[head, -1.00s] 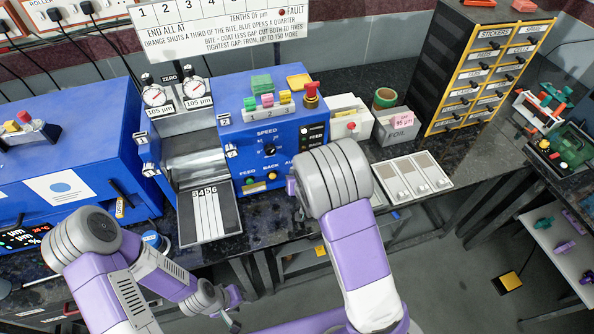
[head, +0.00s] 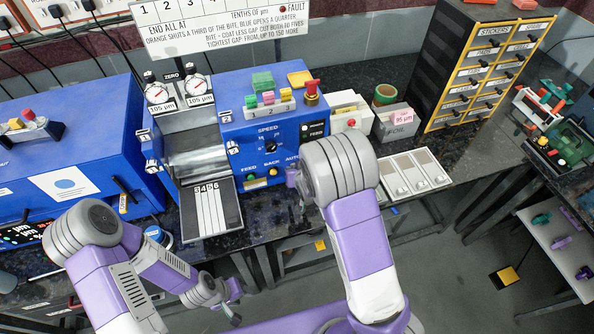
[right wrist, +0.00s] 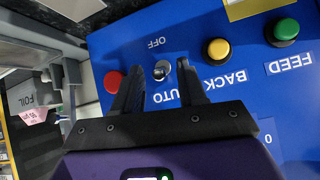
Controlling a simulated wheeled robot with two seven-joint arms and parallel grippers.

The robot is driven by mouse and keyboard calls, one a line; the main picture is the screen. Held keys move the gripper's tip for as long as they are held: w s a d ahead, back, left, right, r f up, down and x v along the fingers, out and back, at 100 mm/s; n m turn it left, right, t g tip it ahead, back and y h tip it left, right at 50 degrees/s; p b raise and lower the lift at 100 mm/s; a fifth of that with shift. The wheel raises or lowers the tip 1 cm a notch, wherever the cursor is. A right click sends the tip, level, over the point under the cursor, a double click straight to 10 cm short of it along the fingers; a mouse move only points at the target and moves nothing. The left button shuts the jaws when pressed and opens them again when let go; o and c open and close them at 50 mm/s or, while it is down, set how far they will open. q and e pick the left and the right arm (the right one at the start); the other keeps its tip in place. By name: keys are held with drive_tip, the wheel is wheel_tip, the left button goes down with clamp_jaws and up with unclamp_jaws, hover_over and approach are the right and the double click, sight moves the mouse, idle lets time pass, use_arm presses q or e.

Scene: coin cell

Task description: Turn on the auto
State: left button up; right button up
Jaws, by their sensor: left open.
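The blue machine's front panel (head: 262,150) carries the AUTO label (head: 292,160), with green and yellow buttons beside it. In the right wrist view the panel appears upside down. A small metal toggle switch (right wrist: 161,70) sits between the OFF and AUTO labels. My right gripper (right wrist: 160,85) is open, with one dark finger on each side of the toggle; I cannot tell whether either touches it. In the head view my right wrist hides the toggle and most of that gripper. My left gripper (head: 236,302) is open and empty, low in front of the bench.
A red button (right wrist: 113,82) is close to one finger; the yellow button (right wrist: 217,50) and green button (right wrist: 286,30) lie on the other side. The FOIL box (head: 394,122) and a pale three-part tray (head: 416,173) stand right of the machine.

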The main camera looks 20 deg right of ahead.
drive_tip(key=p+v, duration=0.1)
drive_tip(key=v, duration=0.6)
drive_tip(key=shift+s+r, duration=0.2)
idle(0.4)
drive_tip(key=s+f+g, duration=0.1)
drive_tip(key=s+f, duration=0.2)
drive_tip(key=f, duration=0.1)
drive_tip(key=s+f+g, duration=0.2)
drive_tip(key=s+f, duration=0.2)
drive_tip(key=f, duration=0.1)
drive_tip(key=s+f+g, duration=0.2)
drive_tip(key=s+f, duration=0.1)
drive_tip(key=f, duration=0.2)
drive_tip(key=shift+s+f+y, duration=0.15)
drive_tip(key=shift+f+y, duration=0.05)
drive_tip(key=shift+y, duration=0.2)
drive_tip(key=s+a+f+g+y, duration=0.1)
drive_tip(key=s+a+f+g, duration=0.1)
drive_tip(key=s, duration=0.4)
drive_tip(key=s+a+f+g+y, duration=0.2)
drive_tip(key=s+a+f, duration=0.2)
drive_tip(key=s, duration=0.2)
drive_tip(key=shift+s+f+m, duration=0.25)
drive_tip(key=shift+s+m, duration=0.1)
drive_tip(key=shift+m, duration=0.05)
